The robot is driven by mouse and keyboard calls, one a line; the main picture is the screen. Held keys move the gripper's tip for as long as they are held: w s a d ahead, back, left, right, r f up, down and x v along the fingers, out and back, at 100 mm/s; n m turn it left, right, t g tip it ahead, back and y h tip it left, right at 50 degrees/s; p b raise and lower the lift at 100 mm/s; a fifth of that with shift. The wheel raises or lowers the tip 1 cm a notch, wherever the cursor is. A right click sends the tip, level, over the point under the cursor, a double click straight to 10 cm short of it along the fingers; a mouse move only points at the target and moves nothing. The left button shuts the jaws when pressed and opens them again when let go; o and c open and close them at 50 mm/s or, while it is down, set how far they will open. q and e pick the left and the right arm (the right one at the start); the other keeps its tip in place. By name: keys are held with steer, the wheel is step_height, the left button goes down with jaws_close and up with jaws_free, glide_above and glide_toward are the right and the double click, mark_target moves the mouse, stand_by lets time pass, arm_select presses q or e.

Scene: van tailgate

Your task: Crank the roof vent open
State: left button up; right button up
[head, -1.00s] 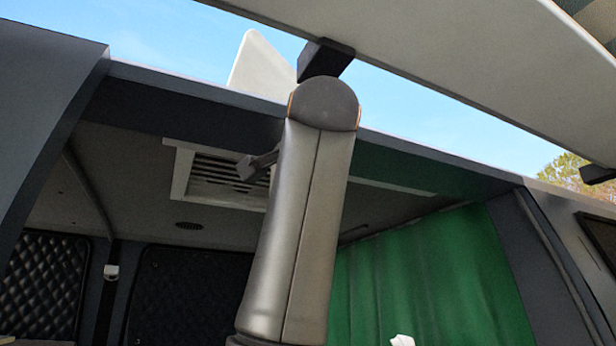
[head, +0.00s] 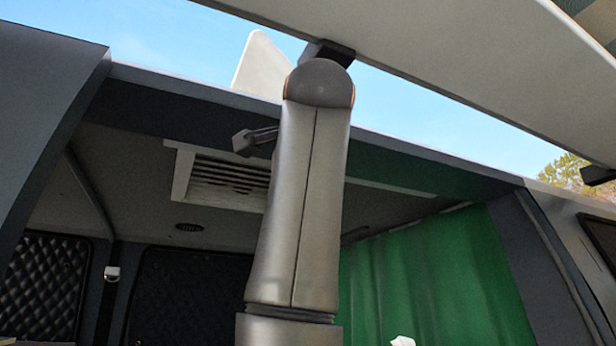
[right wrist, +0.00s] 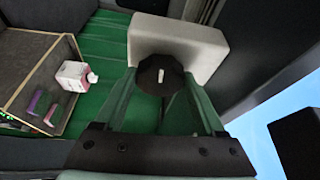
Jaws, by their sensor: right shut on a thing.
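In the right wrist view, my right gripper (right wrist: 161,80) has its green fingers on both sides of a dark faceted knob (right wrist: 150,72) with a pale mark, and is shut on it. The knob sits against a pale block (right wrist: 180,42). In the head view, the slatted roof vent (head: 222,184) with its white frame is in the van ceiling, partly behind my arm. A white panel (head: 262,66) stands up tilted above the roof edge, likely the vent lid. My arm hides the right gripper and knob there. My left gripper is not in view.
The raised tailgate (head: 450,55) slants across the top right, close to my arm. The roof edge (head: 430,155) runs behind my arm. A green curtain (head: 430,280) hangs at the right. A clear-sided case (right wrist: 38,70) and a pink-and-white bottle (right wrist: 73,75) show in the wrist view.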

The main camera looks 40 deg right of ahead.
steer(key=o, duration=1.3)
steer(key=shift+o, duration=0.2)
steer(key=b+v, duration=0.2)
steer(key=v, duration=1)
steer(key=shift+s+a, duration=0.2)
steer(key=shift+s, duration=0.05)
steer(key=shift+f, duration=0.1)
